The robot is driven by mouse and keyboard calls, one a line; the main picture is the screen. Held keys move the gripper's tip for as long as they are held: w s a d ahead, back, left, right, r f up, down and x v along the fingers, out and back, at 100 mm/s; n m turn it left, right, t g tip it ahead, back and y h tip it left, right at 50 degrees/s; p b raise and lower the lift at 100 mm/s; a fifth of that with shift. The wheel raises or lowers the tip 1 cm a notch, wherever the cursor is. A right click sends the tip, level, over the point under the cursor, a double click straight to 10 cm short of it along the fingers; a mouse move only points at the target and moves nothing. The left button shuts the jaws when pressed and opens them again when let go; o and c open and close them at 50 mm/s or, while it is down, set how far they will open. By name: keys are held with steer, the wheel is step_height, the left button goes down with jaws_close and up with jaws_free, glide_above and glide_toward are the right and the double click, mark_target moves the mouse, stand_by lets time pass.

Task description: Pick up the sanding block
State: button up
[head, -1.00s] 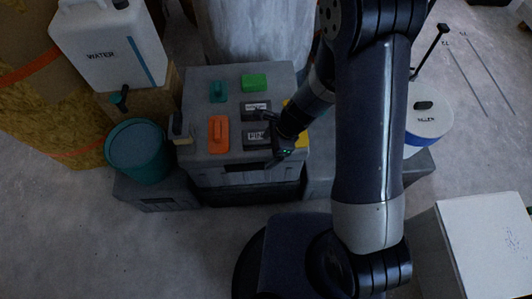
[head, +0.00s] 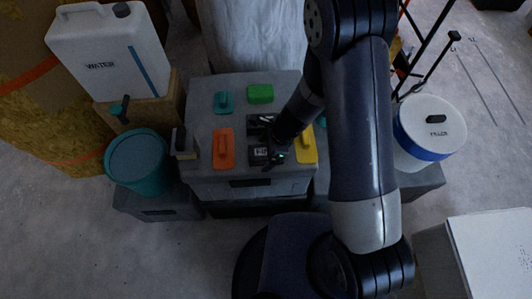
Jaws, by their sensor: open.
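Several small tools and blocks lie on top of a grey case. They are an orange handled block (head: 223,149), a yellow handled block (head: 306,147), a teal handled piece (head: 223,102) and a plain green block (head: 260,93). Which one is the sanding block I cannot tell for sure. My gripper (head: 273,158) is open, low over the front middle of the case top, between the orange and yellow blocks. It partly covers a dark labelled item (head: 259,155). Whether it touches anything is unclear. My arm hides part of the case's right side.
A brush-like item (head: 183,146) sits at the case's left edge. A teal bucket (head: 137,160) and a white water canister (head: 108,50) stand left. A white lidded tub (head: 428,130) stands right, and a pale box (head: 490,255) lower right. Grey floor is open at lower left.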

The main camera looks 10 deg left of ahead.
steer(key=shift+f+b, duration=0.25)
steer(key=shift+b, duration=0.05)
steer(key=shift+c, duration=0.6)
steer(key=c, duration=1.1)
steer(key=shift+r, duration=0.1)
step_height(320, 180, up, 10)
steer(key=p, duration=0.4)
steer(key=shift+r, duration=0.15)
